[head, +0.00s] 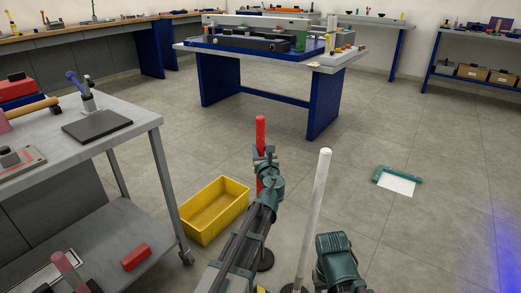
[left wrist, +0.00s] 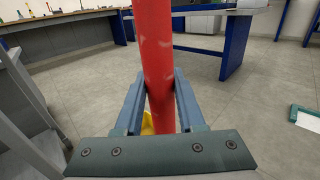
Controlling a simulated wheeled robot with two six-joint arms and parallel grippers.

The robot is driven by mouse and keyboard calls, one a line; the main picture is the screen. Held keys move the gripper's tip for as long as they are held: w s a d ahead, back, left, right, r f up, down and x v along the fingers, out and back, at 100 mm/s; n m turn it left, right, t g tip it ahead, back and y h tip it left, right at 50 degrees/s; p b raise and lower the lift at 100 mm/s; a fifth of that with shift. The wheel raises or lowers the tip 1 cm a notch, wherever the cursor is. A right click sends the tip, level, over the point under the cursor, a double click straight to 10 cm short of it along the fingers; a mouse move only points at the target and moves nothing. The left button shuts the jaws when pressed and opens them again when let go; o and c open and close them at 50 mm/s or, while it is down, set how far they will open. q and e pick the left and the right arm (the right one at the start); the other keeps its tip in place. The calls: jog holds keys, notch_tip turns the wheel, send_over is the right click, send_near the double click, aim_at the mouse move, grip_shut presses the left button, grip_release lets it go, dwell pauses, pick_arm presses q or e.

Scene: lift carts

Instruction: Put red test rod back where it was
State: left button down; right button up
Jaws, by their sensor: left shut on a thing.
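The red test rod (head: 261,132) stands roughly upright in the head view, with its lower part hidden behind my left arm. My left gripper (head: 265,158) is shut on it partway up its length. In the left wrist view the red rod (left wrist: 154,48) runs between the two fingers of my left gripper (left wrist: 160,100), tilted slightly in the picture. A dark round base (head: 267,261) shows low beside my left arm; whether the rod touches it is hidden. A teal part of my right arm is at the bottom right, its jaws not discernible.
A white rod (head: 316,205) stands just right of my left arm. A yellow bin (head: 232,192) is on the floor to the left, near a grey cart (head: 147,117). A teal-edged white sheet (head: 397,185) lies on the floor at right. A blue-legged workbench (head: 322,95) stands beyond open floor.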

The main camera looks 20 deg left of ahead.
pick_arm(q)
jog(key=shift+f, duration=0.15)
jog(key=c, duration=0.5)
grip_release()
jog(key=shift+s+r, duration=0.1)
jog(key=shift+r, duration=0.15)
jog(key=v, duration=1.2)
